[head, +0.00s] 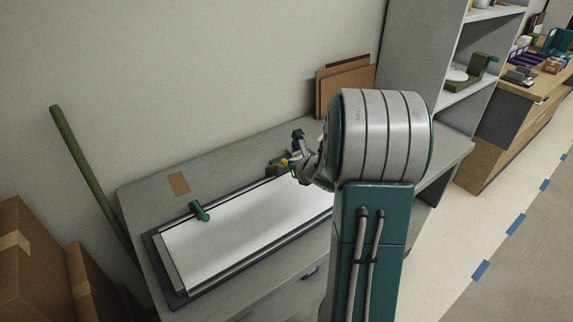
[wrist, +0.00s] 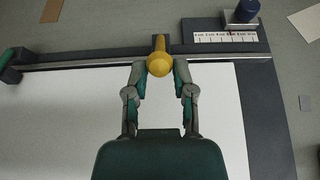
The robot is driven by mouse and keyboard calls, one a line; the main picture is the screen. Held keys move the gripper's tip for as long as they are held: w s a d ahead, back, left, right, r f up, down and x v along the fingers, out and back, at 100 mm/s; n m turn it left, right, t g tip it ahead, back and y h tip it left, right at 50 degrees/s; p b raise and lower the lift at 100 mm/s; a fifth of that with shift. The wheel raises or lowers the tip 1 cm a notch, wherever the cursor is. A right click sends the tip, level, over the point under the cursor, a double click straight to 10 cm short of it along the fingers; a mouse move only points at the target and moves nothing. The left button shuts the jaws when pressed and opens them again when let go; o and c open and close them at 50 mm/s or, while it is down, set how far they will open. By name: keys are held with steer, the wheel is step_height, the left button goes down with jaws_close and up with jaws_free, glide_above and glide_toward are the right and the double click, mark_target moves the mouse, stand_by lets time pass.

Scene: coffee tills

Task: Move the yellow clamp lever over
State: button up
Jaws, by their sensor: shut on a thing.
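The yellow clamp lever (wrist: 159,62) shows in the wrist view, pointing nearly straight up the picture, with its round knob towards me. It stands at the metal clamp rail along the top edge of a white sheet. My gripper (wrist: 158,72) is shut on the lever, with one finger on each side of the knob. In the head view the lever (head: 284,162) is a small yellow spot left of my gripper (head: 295,168). My arm hides part of the board's right end there.
The dark board (head: 164,270) with a white sheet (head: 235,232) lies on a grey bench (head: 137,196). A green handle (head: 199,211) sits on the rail's left part. A scale strip (wrist: 225,37) and a dark blue knob (wrist: 244,10) are near the lever. Brown panels (head: 343,88) lean behind.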

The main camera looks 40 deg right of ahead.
mark_target(293, 194)
steer(key=shift+s+f, duration=0.45)
steer(key=shift+f, duration=0.2)
steer(key=shift+s+f, duration=0.45)
steer(key=shift+f, duration=0.15)
jaws_close()
steer(key=shift+s+f, duration=0.3)
steer(key=shift+f, duration=0.4)
steer(key=shift+s+f, duration=0.25)
steer(key=shift+f, duration=0.4)
steer(key=shift+o, duration=2.3)
jaws_free()
steer(key=shift+s+r, duration=0.1)
